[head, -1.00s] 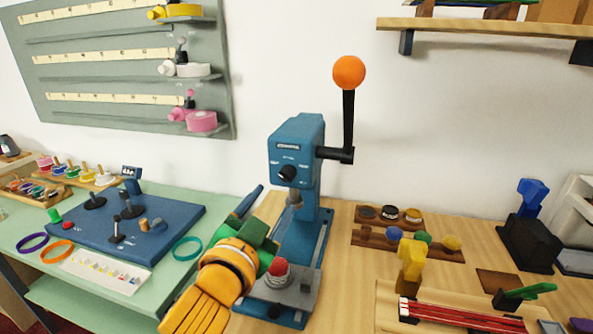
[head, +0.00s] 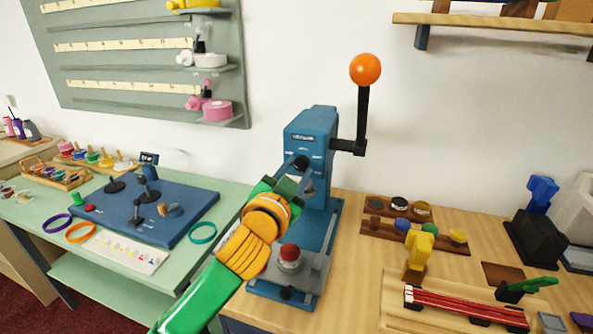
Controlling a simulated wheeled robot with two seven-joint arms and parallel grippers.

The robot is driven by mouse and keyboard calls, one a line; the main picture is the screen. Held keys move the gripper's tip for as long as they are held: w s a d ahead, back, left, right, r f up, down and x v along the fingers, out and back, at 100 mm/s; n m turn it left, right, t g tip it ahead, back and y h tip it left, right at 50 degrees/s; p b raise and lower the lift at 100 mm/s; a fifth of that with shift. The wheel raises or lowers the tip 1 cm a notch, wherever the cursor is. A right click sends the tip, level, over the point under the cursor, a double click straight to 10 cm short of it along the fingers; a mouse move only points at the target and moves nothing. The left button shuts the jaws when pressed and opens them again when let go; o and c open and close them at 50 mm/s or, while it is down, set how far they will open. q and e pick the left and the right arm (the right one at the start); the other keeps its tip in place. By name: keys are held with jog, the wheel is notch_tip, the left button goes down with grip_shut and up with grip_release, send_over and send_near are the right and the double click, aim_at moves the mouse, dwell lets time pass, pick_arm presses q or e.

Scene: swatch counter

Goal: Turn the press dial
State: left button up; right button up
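The blue press (head: 310,128) stands on the wooden counter, with a black lever ending in an orange ball (head: 365,70) on its right. Its black dial (head: 301,162) is on the front of the press head. My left gripper (head: 292,177), on an orange and green arm, is raised right in front of the press head, with its fingertips at the dial. The fingers partly cover the dial's lower side, and I cannot tell whether they touch or clasp it. My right gripper is not in view.
Below the gripper, a red knob (head: 289,254) sits on the press's grey base plate. A blue board with black levers (head: 150,212) lies on the green table at left. A yellow stamp-like piece (head: 419,255) and small pots stand to the right.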

pick_arm(q)
grip_shut()
jog(key=shift+r+m+p, duration=0.2)
jog(key=shift+m+p, duration=0.8)
jog(key=m+p, duration=0.3)
jog(key=shift+a+r+m, duration=0.1)
jog(key=shift+m, duration=0.2)
jog(key=m+p, duration=0.2)
jog(key=m, duration=0.1)
jog(key=shift+m+p, duration=0.85)
jog(key=shift+m, duration=0.65)
